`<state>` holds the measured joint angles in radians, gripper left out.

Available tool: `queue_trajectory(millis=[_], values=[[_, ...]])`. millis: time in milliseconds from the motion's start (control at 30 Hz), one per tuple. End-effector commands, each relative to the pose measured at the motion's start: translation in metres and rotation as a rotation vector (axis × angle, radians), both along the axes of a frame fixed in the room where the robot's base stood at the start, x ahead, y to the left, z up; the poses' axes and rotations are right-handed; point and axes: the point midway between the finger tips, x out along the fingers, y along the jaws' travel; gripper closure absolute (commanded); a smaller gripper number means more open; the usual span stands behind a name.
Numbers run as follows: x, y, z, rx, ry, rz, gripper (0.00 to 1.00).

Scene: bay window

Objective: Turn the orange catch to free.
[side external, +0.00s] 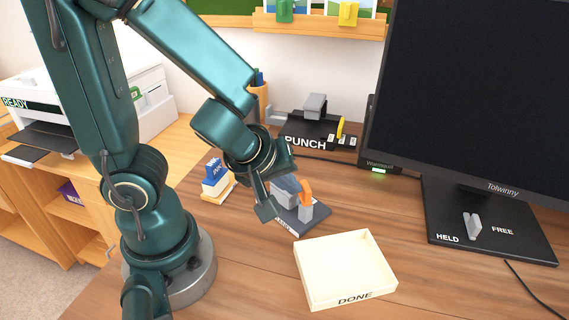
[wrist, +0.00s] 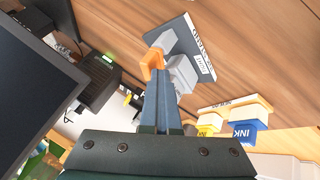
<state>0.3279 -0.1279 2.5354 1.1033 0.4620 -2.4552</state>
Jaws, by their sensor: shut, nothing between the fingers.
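The orange catch (side external: 306,191) is a small bent piece at the top of a grey post on a dark base plate (side external: 312,215). In the wrist view the orange catch (wrist: 152,62) shows just beyond my fingertips, beside a grey block (wrist: 182,74). My gripper (side external: 295,186) is shut and empty, with its fingers together. In the wrist view my gripper (wrist: 160,74) has its tips right at the catch; I cannot tell whether they touch. The fingers and palm hide part of the device. The labels on its plate are too small to read surely.
A cream DONE tray (side external: 347,295) stands in front of the device. A grey lever (side external: 472,226) stands between HELD and FREE on the monitor's base (side external: 510,240). A black PUNCH unit (side external: 318,130) is behind, and ink boxes (side external: 216,180) are at left. Bare wood lies right of the tray.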

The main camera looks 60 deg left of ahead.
Motion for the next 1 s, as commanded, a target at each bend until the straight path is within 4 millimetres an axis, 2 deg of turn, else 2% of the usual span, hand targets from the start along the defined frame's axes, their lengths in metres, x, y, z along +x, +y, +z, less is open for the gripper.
queue_trajectory(millis=[267, 767, 900, 1000], values=[[-0.001, -0.003, 0.005, -0.001, -0.009, 0.002, 1.0], [-0.025, -0.012, 0.039, -0.001, -0.009, -0.001, 1.0], [-0.029, -0.012, 0.041, 0.015, 0.006, -0.018, 0.53], [-0.031, -0.013, 0.043, 0.048, 0.043, -0.055, 0.53]])
